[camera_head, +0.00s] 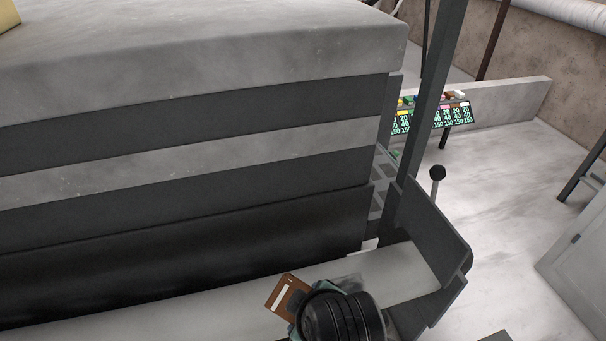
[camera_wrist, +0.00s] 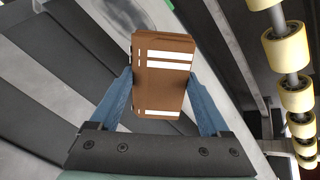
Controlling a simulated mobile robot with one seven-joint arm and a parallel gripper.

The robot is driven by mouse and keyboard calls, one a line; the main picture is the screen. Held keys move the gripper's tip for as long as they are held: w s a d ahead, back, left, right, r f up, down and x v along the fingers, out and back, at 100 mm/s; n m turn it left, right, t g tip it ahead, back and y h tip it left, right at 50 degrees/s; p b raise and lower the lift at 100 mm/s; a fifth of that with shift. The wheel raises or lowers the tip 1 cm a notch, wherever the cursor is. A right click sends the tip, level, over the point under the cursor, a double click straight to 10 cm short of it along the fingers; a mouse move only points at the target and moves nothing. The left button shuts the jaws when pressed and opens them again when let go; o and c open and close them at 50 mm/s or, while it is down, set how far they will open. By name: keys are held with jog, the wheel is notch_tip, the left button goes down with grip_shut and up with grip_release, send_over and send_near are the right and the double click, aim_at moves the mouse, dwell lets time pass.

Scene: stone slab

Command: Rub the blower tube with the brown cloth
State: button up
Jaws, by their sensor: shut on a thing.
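The brown cloth (camera_wrist: 160,88) is a folded brown block with white stripes, held between the two blue fingers of my gripper (camera_wrist: 163,78) in the wrist view. In the head view, a brown corner of the cloth (camera_head: 284,293) shows at the bottom middle, beside my black wrist, which hides much of my gripper (camera_head: 298,298). The cloth is above a pale ledge at the foot of the slab stack. I cannot tell any part for certain as the blower tube.
A layered grey stone slab stack (camera_head: 200,75) fills the left. A dark post (camera_head: 432,110) and a dark side plate (camera_head: 437,232) stand right of it. A lever with a black knob (camera_head: 437,173) rises there. Yellow rollers (camera_wrist: 284,47) line the right of the wrist view. Open floor (camera_head: 510,190) lies right.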

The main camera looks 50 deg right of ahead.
jog(key=shift+d+f+b, duration=0.15)
jog(key=shift+f+b, duration=0.1)
jog(key=shift+b, duration=0.2)
jog(key=b+x, duration=0.3)
jog(key=shift+w+f, duration=0.15)
jog(key=shift+f, duration=0.15)
jog(key=shift+w+d+f+b, duration=0.2)
jog(key=shift+w+f+b, duration=0.1)
jog(key=shift+f+b, duration=0.2)
jog(key=shift+x, duration=1.15)
